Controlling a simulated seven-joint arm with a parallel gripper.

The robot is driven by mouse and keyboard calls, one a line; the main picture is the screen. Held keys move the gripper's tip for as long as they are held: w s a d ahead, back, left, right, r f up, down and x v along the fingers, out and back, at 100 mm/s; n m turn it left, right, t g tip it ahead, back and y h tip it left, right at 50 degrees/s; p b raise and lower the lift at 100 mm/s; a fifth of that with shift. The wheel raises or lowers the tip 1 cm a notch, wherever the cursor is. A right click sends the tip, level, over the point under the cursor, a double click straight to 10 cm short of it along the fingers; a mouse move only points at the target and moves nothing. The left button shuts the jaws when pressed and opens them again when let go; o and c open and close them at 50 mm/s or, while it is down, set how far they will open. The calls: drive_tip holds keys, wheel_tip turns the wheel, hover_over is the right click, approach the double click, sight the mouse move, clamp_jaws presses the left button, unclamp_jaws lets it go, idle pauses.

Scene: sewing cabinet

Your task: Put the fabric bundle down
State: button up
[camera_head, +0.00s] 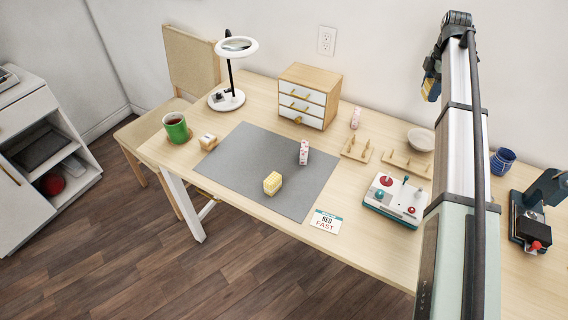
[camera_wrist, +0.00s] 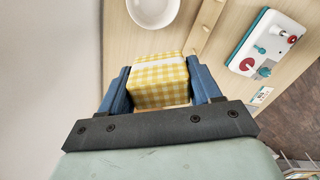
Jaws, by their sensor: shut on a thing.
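My gripper (camera_wrist: 160,88) is shut on a yellow-and-white checked fabric bundle (camera_wrist: 160,75) with a white band; the blue fingers press on its two sides. In the head view my gripper (camera_head: 431,86) is raised at the right, in front of the wall, and the held bundle is mostly hidden there. A second yellow bundle (camera_head: 272,183) lies on the grey mat (camera_head: 240,155). A pink-and-white bundle (camera_head: 304,152) stands on the mat, and an orange-and-white one (camera_head: 208,141) lies at its left edge.
A small drawer cabinet (camera_head: 303,98), a pink bundle (camera_head: 355,117), wooden peg racks (camera_head: 406,163) and a white bowl (camera_head: 421,139) stand along the back. A control box (camera_head: 395,199) is at the right.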

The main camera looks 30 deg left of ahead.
drive_tip(key=s+a+n, duration=0.2)
drive_tip(key=s+a, duration=0.1)
drive_tip(key=a, duration=0.4)
drive_tip(key=s+a+n, duration=0.1)
drive_tip(key=s+a, duration=0.1)
drive_tip(key=a, duration=0.5)
drive_tip(key=n, duration=1)
hover_over(266, 149)
wheel_tip(266, 149, down, 10)
drive_tip(key=shift+f, duration=5.55)
drive_tip(key=shift+f, duration=0.1)
drive_tip(key=o, duration=1)
